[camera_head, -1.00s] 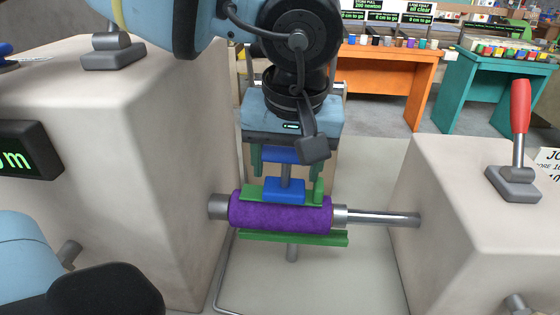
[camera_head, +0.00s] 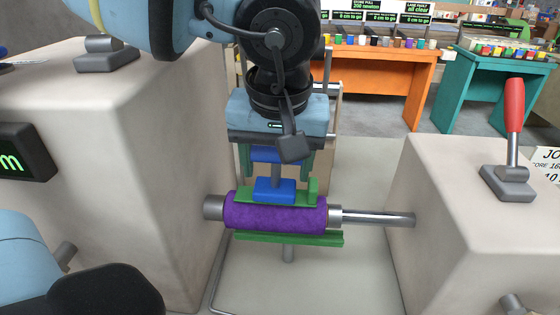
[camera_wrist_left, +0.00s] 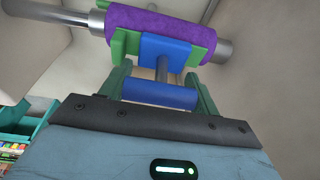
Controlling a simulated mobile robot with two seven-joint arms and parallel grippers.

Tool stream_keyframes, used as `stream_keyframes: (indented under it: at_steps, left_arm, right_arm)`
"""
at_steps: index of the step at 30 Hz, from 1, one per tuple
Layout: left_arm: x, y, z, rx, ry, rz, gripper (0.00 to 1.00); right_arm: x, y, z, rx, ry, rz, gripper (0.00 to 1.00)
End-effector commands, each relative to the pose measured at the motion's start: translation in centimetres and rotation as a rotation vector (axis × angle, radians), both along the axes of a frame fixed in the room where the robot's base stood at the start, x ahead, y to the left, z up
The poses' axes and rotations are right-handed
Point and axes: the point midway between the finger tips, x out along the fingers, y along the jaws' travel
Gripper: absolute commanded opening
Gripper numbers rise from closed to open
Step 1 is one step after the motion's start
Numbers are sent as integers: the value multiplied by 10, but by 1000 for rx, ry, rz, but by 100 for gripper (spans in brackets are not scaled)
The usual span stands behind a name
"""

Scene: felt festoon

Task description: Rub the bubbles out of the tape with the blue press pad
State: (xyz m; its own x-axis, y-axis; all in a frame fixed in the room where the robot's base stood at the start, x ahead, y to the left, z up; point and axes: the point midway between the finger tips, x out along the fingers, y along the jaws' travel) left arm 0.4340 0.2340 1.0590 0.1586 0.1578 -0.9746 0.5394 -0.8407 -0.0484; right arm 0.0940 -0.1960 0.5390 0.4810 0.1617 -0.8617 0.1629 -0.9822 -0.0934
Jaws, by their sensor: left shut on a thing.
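My left gripper (camera_head: 274,165) hangs over the purple felt roll (camera_head: 275,213), its green fingers shut on the blue handle bar of the press pad. The blue press pad (camera_head: 273,188) is at the roll's upper side, against a green strip (camera_head: 240,196) along the roll; whether it touches the felt I cannot tell. In the left wrist view the handle (camera_wrist_left: 158,93) sits between the fingers and the pad (camera_wrist_left: 165,52) meets the purple roll (camera_wrist_left: 150,24). A second green strip (camera_head: 290,239) runs below the roll. Tape and bubbles cannot be made out. My right gripper is not in view.
The roll sits on a metal shaft (camera_head: 375,217) between two beige housings (camera_head: 110,130) and (camera_head: 450,220). A red-handled lever (camera_head: 514,110) stands on the right housing. An orange table (camera_head: 385,80) and a teal table (camera_head: 465,95) are behind.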

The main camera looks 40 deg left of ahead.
Motion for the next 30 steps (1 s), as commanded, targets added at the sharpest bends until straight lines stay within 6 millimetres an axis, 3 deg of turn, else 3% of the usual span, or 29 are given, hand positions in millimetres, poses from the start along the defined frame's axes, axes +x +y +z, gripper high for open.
stream_keyframes:
  at_steps: [16,30]
  left_arm:
    - [13,-22,-2,-3,1,-1,43]
    - [7,-12,0,-5,-2,-2,43]
  right_arm:
    - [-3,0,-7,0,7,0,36]
    - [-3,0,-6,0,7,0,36]
